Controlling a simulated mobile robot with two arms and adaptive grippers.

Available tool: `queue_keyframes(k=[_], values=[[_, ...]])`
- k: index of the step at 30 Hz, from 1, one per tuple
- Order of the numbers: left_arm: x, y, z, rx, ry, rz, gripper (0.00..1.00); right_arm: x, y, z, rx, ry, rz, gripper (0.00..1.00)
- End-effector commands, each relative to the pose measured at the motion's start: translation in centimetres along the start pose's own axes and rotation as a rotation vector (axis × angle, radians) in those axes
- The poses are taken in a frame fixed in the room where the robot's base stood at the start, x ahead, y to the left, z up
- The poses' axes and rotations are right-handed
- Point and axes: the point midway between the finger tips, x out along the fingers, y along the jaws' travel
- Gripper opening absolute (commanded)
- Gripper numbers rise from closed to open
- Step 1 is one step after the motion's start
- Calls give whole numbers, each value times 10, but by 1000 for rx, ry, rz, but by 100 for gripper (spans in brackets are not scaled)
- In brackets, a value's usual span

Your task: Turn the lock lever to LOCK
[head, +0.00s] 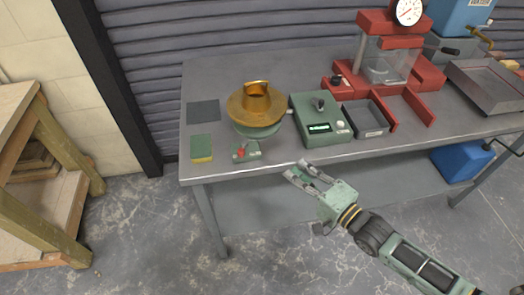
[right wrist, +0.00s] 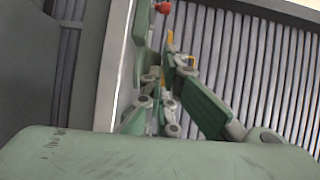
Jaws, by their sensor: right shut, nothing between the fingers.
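A small green box (head: 246,152) with a red-tipped lever (head: 240,152) sits near the front edge of the grey table. Its markings are too small to read, so I cannot tell its setting. A red tip (right wrist: 163,7) also shows at the top of the right wrist view. My right gripper (head: 298,169) is in front of the table edge, to the right of and apart from the lever box. It is shut and empty; its fingers (right wrist: 163,80) also show in the right wrist view. My left gripper is not in view.
A red press (head: 385,60) and grey trays are further right.

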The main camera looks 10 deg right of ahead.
Motion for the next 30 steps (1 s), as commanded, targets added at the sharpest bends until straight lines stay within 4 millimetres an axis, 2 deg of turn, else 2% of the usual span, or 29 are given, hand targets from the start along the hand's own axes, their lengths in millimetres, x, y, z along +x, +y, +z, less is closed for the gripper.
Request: queue_keyframes(k=[5,15,21,30], values=[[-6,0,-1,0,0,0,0,29,-2,-1,-2,2,-2,0],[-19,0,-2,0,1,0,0,100,-2,1,-3,1,0,0],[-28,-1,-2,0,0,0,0,115,0,21,-1,2,2,0],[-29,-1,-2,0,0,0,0,122,2,28,-4,2,3,0]])
